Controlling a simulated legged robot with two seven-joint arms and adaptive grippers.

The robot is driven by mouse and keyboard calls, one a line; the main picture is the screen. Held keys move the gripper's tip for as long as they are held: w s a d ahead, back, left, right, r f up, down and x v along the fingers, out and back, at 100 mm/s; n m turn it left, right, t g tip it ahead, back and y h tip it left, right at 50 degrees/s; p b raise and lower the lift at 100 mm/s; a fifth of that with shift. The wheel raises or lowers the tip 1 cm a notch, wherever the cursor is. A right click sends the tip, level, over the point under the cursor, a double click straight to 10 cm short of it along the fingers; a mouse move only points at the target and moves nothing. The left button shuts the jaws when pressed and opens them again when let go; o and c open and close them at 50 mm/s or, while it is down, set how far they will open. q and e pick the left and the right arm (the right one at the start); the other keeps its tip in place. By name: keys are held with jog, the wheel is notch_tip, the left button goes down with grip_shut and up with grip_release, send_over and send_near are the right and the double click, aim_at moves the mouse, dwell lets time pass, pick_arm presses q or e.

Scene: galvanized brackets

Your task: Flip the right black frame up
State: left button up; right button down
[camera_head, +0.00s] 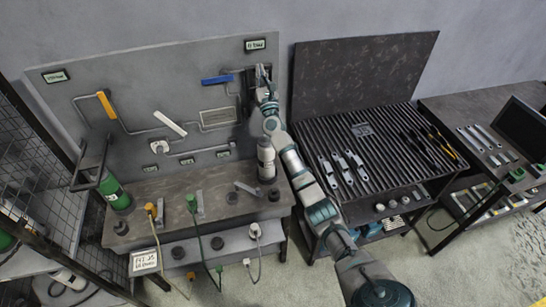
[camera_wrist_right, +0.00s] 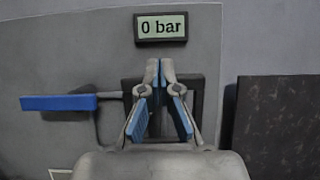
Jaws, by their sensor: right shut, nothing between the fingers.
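The right black frame (camera_wrist_right: 198,92) lies close to the grey wall panel, below the "0 bar" display (camera_wrist_right: 162,28). It also shows in the head view (camera_head: 246,92), partly hidden by my right arm. My right gripper (camera_wrist_right: 160,68) is shut and empty, in front of this frame with its tips near the frame's upper edge. I cannot tell whether the tips touch it. In the head view my right gripper (camera_head: 263,72) is at the panel's right side. Another black frame (camera_head: 88,182) sticks out at the left, by a green bottle (camera_head: 116,194). My left gripper is not in view.
A blue handle (camera_wrist_right: 58,103) sticks out left of the frame. A grey bottle (camera_head: 266,160) stands below on the workbench (camera_head: 165,190), close to my right arm. A slatted table (camera_head: 385,165) with a dark backboard (camera_head: 355,75), brackets and tools stands to the right.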

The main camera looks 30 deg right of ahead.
jog(key=shift+w+d+r+g+p, duration=0.15)
jog(key=shift+w+g+p, duration=0.1)
jog(key=shift+w+p, duration=0.2)
jog(key=shift+w+a+r+g+p, duration=0.1)
jog(key=shift+w+g+p, duration=0.1)
jog(key=shift+w+p, duration=0.3)
jog(key=shift+w+d+r+g+p, duration=0.15)
jog(key=shift+w+g+p, duration=0.15)
jog(key=shift+w, duration=0.25)
jog(key=shift+w+f+y, duration=0.1)
jog(key=shift+w+y, duration=0.05)
jog(key=shift+y, duration=0.25)
jog(key=shift+a+f, duration=0.1)
jog(key=shift+f, duration=0.05)
